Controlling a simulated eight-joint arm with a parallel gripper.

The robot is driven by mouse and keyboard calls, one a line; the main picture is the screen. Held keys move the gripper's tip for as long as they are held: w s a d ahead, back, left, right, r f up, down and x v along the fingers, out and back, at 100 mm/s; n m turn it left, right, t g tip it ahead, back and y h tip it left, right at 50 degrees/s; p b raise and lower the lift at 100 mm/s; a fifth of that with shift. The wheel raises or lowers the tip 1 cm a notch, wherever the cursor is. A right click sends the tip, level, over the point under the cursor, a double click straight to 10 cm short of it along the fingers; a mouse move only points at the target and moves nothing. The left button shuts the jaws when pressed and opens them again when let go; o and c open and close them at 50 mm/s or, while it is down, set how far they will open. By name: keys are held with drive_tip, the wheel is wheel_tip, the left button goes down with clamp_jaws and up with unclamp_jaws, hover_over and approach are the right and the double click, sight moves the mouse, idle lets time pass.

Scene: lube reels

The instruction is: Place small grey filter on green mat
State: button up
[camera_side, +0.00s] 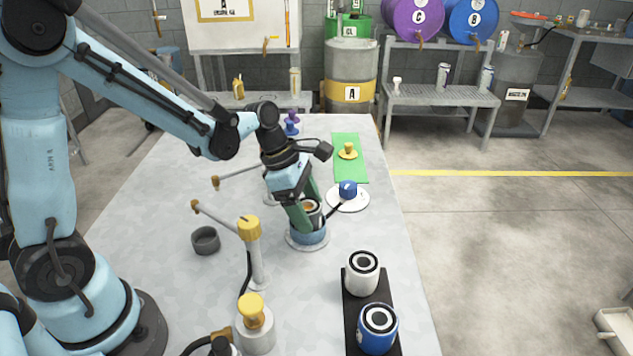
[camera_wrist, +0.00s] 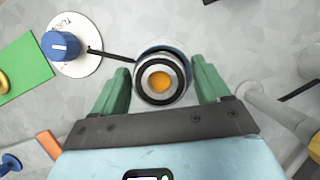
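My gripper (camera_side: 307,217) is low over the table, with its two green fingers on either side of a small round filter (camera_wrist: 160,82) that has a dark ring, a pale ring and an amber centre. The fingers also show in the wrist view (camera_wrist: 161,80), close to the filter's sides; I cannot tell whether they touch it. In the side view the filter (camera_side: 308,206) is at the top of a blue round base (camera_side: 309,236), partly hidden by the fingers. The green mat (camera_side: 351,174) lies farther back, with a yellow-knobbed piece (camera_side: 348,151) on it.
A blue knob (camera_side: 348,189) on a white disc (camera_side: 348,204) stands between the base and the mat. A black tray (camera_side: 352,311) holds a grey canister (camera_side: 362,272) and a blue canister (camera_side: 377,328). A dark grey cup (camera_side: 206,240) and a yellow-topped pump (camera_side: 254,255) stand left.

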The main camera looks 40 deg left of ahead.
drive_tip(key=shift+r, duration=0.15)
drive_tip(key=c, duration=1.2)
